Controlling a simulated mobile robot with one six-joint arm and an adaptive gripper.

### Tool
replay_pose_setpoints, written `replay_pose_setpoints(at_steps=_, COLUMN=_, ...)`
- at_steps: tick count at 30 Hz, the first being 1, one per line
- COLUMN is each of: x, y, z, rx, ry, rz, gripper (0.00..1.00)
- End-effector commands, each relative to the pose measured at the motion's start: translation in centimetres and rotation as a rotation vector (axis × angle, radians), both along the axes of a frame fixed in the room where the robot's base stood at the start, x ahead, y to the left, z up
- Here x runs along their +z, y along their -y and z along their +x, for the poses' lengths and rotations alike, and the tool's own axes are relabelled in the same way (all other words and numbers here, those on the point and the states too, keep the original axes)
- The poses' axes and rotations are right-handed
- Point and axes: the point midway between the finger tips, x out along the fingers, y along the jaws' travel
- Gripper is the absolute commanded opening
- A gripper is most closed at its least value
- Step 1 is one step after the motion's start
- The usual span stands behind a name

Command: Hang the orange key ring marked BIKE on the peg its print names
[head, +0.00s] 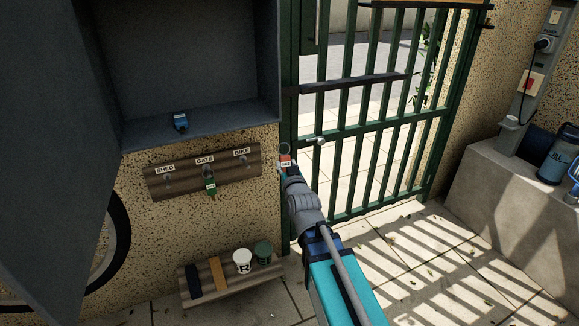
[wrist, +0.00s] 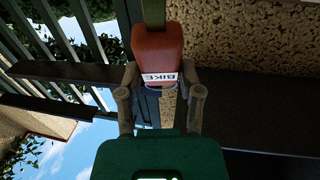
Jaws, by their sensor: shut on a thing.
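My gripper (head: 287,166) is shut on the orange key ring marked BIKE (head: 285,158), just right of the peg board (head: 222,179) and in front of the green gate post. In the wrist view the orange tag (wrist: 158,50) with its white BIKE print sits between the fingers of my gripper (wrist: 160,98). The wooden board carries pegs labelled SHED, GATE and BIKE. The BIKE peg (head: 243,161), at the board's right end, looks empty. A green key ring (head: 210,185) hangs at the GATE peg. The SHED peg (head: 168,180) looks empty.
A blue key ring (head: 180,121) lies in the open grey cabinet (head: 200,60) above the board. A wooden shelf (head: 228,281) with a white cup (head: 242,261) and a green cup (head: 263,253) stands below. The green barred gate (head: 385,130) is right of the board.

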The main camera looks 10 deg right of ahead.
Motion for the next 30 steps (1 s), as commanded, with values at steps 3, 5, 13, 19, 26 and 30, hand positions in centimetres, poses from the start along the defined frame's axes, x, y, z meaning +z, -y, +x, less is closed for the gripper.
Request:
replay_pose_setpoints(at_steps=3, x=-0.3, y=-0.2, z=0.0, rx=0.002, ry=0.004, rz=0.001, gripper=0.01)
replay_pose_setpoints(at_steps=5, x=-0.5, y=-0.3, z=0.0, rx=0.003, ry=0.006, rz=0.002, gripper=0.01)
replay_pose_setpoints(at_steps=13, x=-1.2, y=-0.8, z=-0.1, rx=0.009, ry=0.02, rz=0.002, gripper=0.01)
replay_pose_setpoints(at_steps=19, x=-1.7, y=-1.2, z=-0.2, rx=0.016, ry=0.031, rz=0.004, gripper=0.01)
replay_pose_setpoints(at_steps=26, x=-3.0, y=-2.0, z=-0.3, rx=0.031, ry=0.051, rz=0.006, gripper=0.01)
replay_pose_setpoints(at_steps=30, x=-4.2, y=-2.8, z=-0.5, rx=0.048, ry=0.07, rz=0.01, gripper=0.01)
